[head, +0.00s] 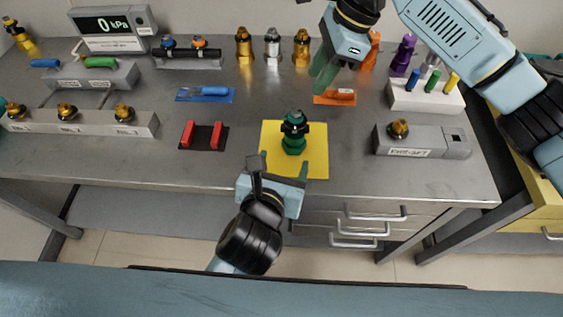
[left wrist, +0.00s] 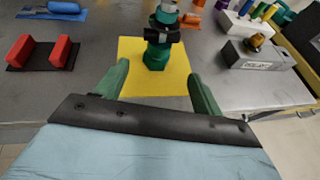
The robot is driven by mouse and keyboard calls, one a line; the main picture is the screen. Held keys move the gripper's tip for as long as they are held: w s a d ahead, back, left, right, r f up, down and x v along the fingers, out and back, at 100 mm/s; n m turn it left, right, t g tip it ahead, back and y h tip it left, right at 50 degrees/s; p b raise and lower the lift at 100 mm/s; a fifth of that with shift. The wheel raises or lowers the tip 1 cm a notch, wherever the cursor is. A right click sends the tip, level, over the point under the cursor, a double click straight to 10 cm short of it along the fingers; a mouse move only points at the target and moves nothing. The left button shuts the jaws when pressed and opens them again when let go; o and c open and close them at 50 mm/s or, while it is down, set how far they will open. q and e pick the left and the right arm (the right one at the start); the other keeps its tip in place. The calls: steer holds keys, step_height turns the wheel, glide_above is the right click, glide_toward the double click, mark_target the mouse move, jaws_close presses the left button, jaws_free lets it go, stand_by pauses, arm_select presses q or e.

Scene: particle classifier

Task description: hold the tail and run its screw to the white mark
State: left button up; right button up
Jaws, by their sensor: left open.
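A green upright part with black collars (head: 294,135) stands on a yellow mat (head: 315,165) near the table's front. I cannot make out which piece is the tail, nor a screw or white mark. My left gripper (head: 278,167) is open and empty at the mat's front edge, in front of the green part. In the left wrist view, the green part (left wrist: 157,55) stands on the mat (left wrist: 130,50) beyond and between my open fingertips (left wrist: 160,75), apart from them. My right gripper (head: 323,78) hangs behind the green part, near an orange-handled tool; its finger gap is unclear.
A red-and-black cradle (head: 203,136) lies left of the mat. A grey block with a brass fitting (head: 425,142) stands right. The orange-handled tool (head: 336,97) and a blue-handled tool (head: 205,93) lie behind. Several brass and silver fittings stand at the back. Bare table surrounds the mat.

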mark_target(292, 141)
arm_select(q)
steer(key=shift+w+d+f, duration=0.1)
steer(key=shift+w+f, duration=0.3)
steer(key=shift+w, duration=0.05)
steer(key=x, duration=1.2)
steer(key=shift+w+f, duration=0.1)
steer(key=shift+f, duration=0.05)
jaws_close()
stand_by(0.5)
